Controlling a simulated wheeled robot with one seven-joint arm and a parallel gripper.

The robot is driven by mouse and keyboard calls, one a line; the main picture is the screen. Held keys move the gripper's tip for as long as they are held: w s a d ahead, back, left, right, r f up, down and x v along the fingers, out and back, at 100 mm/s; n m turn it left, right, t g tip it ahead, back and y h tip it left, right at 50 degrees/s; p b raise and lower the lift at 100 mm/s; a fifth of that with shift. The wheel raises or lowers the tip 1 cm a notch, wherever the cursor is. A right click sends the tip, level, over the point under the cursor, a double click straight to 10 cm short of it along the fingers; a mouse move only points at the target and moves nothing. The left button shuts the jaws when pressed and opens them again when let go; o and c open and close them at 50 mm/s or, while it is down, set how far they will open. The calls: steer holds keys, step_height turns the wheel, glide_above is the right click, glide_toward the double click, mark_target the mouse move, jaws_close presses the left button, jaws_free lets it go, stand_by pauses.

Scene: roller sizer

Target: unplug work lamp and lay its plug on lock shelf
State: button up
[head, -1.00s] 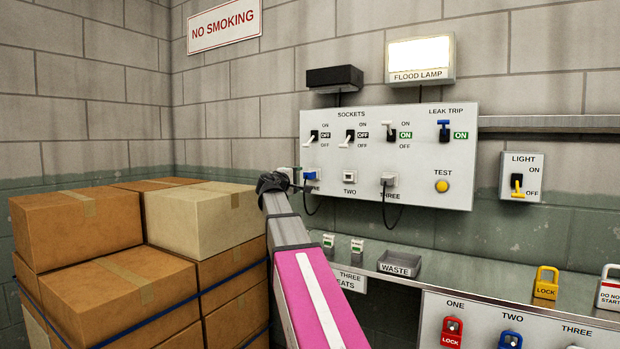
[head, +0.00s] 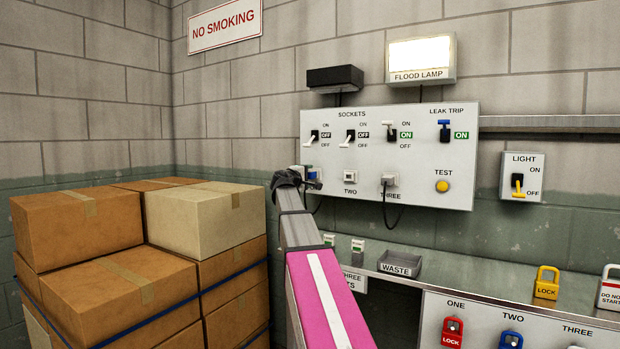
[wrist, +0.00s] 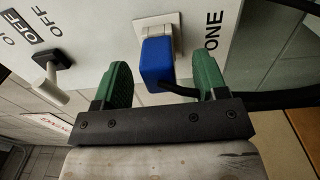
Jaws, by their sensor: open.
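A blue plug (wrist: 157,62) with a black cord sits in the white socket marked ONE. It is partly hidden behind my gripper in the head view. My gripper (wrist: 162,83) is open, with one green finger on each side of the plug, which stands mostly ahead of the fingertips. I cannot tell whether either finger touches it. Socket ONE's switch (head: 313,136) is down, at OFF. A dark, unlit box (head: 335,79) hangs above the panel with a cord below; I cannot tell if it is the work lamp. A steel shelf (head: 455,277) below carries a yellow lock (head: 547,283).
Socket THREE holds a pale plug (head: 389,180) with a black cord, its switch (head: 390,130) up at ON. The flood lamp (head: 421,57) is lit. A waste tray (head: 400,264) stands on the shelf. Stacked cartons (head: 90,225) fill the left.

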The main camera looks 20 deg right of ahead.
steer(key=shift+x, duration=0.9)
stand_by(0.3)
jaws_close()
steer(key=shift+a, duration=0.1)
steer(key=shift+v, duration=2.95)
